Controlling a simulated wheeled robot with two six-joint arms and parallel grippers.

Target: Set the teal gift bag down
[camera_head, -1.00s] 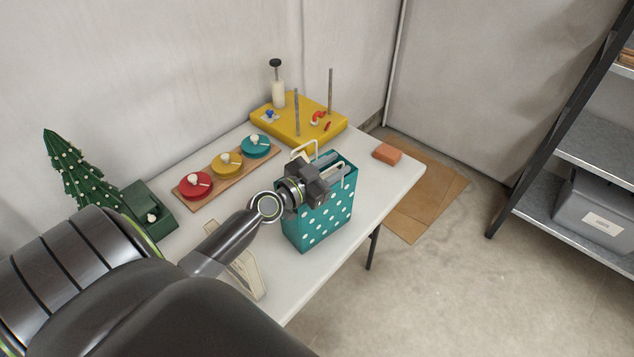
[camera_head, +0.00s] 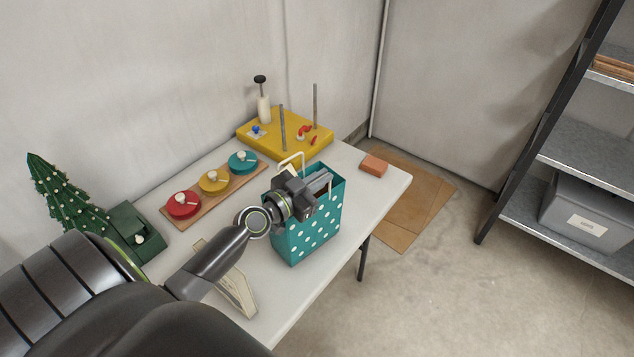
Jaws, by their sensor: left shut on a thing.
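The teal gift bag (camera_head: 312,236) with white dots and pale handles is upright at the right part of the white table (camera_head: 352,222), near its front edge. My left gripper (camera_head: 322,184) is at the bag's top and shut on it, by the handle or rim; the wrist hides the exact grip. I cannot tell whether the bag's bottom touches the table. My right gripper is not in view.
A yellow board (camera_head: 285,137) with posts and a pump stands behind the bag. A wooden tray (camera_head: 215,192) with red, yellow and teal pots is to the left. An orange block (camera_head: 373,165) lies right. A green tree (camera_head: 70,200) and shelving (camera_head: 560,150) flank the table.

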